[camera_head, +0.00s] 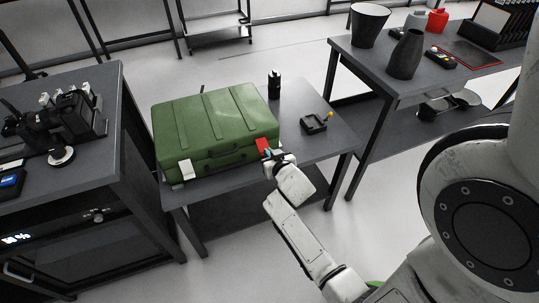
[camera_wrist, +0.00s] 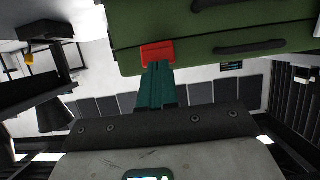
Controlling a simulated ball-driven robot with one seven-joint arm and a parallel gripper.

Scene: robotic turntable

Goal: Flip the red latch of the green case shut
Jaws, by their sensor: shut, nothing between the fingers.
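The green case (camera_head: 215,125) lies with its lid down on a small dark table. The red latch (camera_head: 263,146) is at the case's front right corner, beside my gripper (camera_head: 270,156). In the wrist view the red latch (camera_wrist: 158,53) lies against the edge of the green case (camera_wrist: 220,45). My gripper's teal fingers (camera_wrist: 156,84) are together, with nothing between them, and their tips are at the latch. I cannot tell whether they touch it. The fingertips partly cover the latch's lower edge.
A white latch (camera_head: 186,169) is at the case's front left. A black bottle-like item (camera_head: 274,84) and a small dark device with a yellow knob (camera_head: 315,123) stand on the small table (camera_head: 300,148). Dark workbenches stand left and right, with a vase (camera_head: 406,55) on the right one.

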